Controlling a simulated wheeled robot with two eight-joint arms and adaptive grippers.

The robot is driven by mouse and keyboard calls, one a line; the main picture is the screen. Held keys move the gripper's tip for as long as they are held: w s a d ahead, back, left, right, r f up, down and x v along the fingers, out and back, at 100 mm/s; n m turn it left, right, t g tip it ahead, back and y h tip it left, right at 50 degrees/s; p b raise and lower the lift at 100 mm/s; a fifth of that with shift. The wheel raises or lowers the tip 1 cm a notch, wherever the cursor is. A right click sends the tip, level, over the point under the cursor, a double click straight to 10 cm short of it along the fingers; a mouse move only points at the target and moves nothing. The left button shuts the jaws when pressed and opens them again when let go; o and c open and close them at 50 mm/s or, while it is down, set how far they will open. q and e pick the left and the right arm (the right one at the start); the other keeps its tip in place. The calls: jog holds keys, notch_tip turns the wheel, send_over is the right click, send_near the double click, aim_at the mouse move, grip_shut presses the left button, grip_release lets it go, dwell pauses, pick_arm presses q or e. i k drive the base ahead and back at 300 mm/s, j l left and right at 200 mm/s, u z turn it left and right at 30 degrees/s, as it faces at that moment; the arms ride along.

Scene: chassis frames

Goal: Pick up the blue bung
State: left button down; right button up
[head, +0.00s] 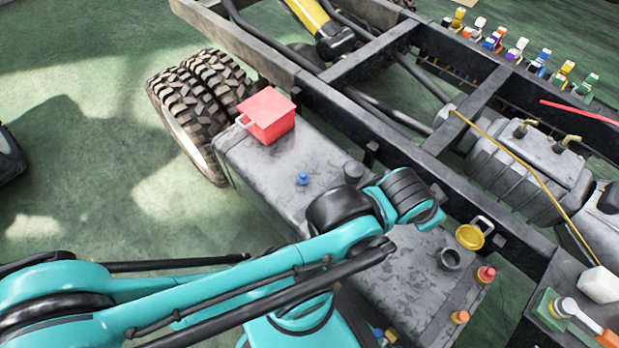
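A small blue bung (303,178) stands on top of the grey tank (315,155), between a red box and my teal left arm. The arm comes in from the left and crosses over the tank, with its black and teal joints just right of and below the bung. The bung is fully visible and nothing touches it. I see no fingers of either gripper. Another small blue piece (378,332) shows at the bottom beside my arm, partly hidden, and I cannot tell what it is.
A red box (267,115) with a handle sits on the tank's far end. A black cap (449,258), yellow cap (470,236), red bung (486,274) and orange bung (459,317) are on or by its near end. Chassis rails (340,120) run behind; tyres (202,100) stand left.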

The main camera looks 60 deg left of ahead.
aim_at(303, 179)
jog(key=u, duration=0.4)
jog(key=k+u, duration=0.1)
jog(key=u, duration=0.75)
jog(key=k+u, duration=0.1)
jog(key=u, duration=0.3)
jog(key=j+u, duration=0.1)
jog(key=u, duration=0.3)
jog(key=k+l+z, duration=0.2)
jog(key=k+l, duration=0.2)
jog(key=l, duration=0.25)
